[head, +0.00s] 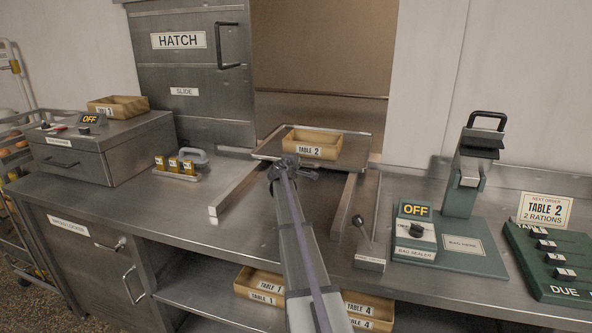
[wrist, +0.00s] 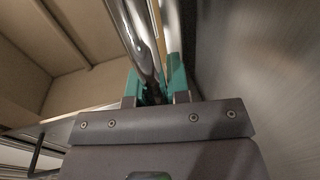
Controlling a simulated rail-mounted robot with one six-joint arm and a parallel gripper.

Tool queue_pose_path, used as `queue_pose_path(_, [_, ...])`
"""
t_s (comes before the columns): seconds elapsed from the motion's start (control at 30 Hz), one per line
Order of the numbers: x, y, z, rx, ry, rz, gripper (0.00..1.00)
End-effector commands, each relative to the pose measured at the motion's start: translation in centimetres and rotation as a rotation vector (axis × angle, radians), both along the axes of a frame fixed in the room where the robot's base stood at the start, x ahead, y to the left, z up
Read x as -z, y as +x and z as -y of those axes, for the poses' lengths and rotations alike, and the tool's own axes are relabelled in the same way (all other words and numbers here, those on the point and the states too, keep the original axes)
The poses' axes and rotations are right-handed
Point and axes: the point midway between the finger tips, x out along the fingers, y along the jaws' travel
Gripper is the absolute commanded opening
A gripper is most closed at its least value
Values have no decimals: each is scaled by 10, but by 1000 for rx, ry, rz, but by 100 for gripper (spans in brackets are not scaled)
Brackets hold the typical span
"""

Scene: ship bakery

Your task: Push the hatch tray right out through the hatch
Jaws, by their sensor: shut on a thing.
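The hatch tray (head: 264,152) is a flat metal tray on two rails, at the mouth of the open hatch (head: 320,65). A tan box labelled TABLE 2 (head: 312,146) sits on it. My gripper (head: 285,165) is at the tray's near edge, and my arm hides part of that edge. In the wrist view my teal fingers (wrist: 155,92) are shut on a shiny metal bar (wrist: 137,40), which looks like the tray's handle. The hatch's sliding door (head: 190,75) stands to the left of the opening.
A small lever (head: 368,240) stands right of the right rail (head: 344,205). The bag sealer (head: 415,240) reads OFF farther right. A grey lidded box (head: 105,150) and a small rack with yellow tags (head: 177,168) stand left. The hatch opening looks clear behind the tray.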

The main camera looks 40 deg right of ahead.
Motion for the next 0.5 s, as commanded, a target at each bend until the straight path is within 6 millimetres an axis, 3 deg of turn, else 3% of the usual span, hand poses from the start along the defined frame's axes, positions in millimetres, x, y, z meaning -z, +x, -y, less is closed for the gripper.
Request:
queue_pose_path(0.2, [0, 7, 22, -1, 0, 0, 0])
queue_pose_path(0.5, [0, 9, 28, -3, -1, 0, 0])
